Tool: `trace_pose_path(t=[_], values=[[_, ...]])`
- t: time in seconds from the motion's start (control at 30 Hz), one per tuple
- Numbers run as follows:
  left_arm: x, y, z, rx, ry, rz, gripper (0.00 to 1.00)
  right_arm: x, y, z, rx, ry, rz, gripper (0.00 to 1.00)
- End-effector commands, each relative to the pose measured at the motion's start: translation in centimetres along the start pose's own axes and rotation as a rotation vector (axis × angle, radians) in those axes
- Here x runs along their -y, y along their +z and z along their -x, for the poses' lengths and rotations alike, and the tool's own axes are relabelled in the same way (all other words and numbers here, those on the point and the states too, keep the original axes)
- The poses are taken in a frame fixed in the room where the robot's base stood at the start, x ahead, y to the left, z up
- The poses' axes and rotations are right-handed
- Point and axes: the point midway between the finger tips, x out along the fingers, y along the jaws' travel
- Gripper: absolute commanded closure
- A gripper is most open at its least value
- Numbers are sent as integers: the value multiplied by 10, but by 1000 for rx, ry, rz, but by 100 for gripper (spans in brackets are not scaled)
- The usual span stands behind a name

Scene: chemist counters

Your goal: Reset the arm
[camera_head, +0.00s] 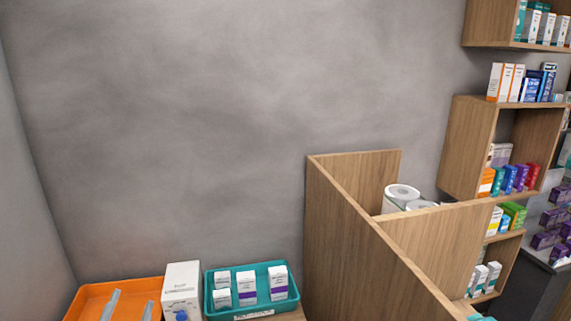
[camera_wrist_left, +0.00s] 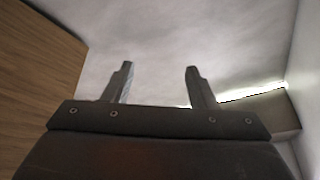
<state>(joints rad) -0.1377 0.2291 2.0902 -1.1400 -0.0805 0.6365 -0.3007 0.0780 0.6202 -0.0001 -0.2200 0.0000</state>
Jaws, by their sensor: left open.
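The two grey fingertips of my left gripper (camera_head: 131,299) show at the bottom left of the head view, in front of the orange tray (camera_head: 88,297). In the left wrist view my left gripper (camera_wrist_left: 160,69) has its fingers spread apart with nothing between them. The rest of that arm is below the head picture's edge. Whether the fingers touch the tray cannot be told. My right gripper is in neither view.
A white box (camera_head: 182,283) stands right of the orange tray. A teal tray (camera_head: 254,313) holds several small white boxes. Wooden partitions (camera_head: 352,240) rise to the right, with white rolls (camera_head: 402,193) behind them. Shelves (camera_head: 470,150) with medicine boxes stand far right.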

Motion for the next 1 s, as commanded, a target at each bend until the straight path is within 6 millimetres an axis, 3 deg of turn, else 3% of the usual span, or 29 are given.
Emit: trace_pose_path(t=[0.1,0.2,0.43,0.57,0.7,0.93,1.0], values=[[20,33,29,218,-99,86,48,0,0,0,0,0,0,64],[26,62,60,418,-142,154,48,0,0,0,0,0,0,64],[7,112,153,908,-86,291,48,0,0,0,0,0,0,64],[-16,119,209,1151,31,353,48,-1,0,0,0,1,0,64],[-38,112,259,1342,178,400,48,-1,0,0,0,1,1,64],[-64,85,327,1563,437,455,48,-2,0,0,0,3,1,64],[-78,103,329,1573,445,453,48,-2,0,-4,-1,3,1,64]])
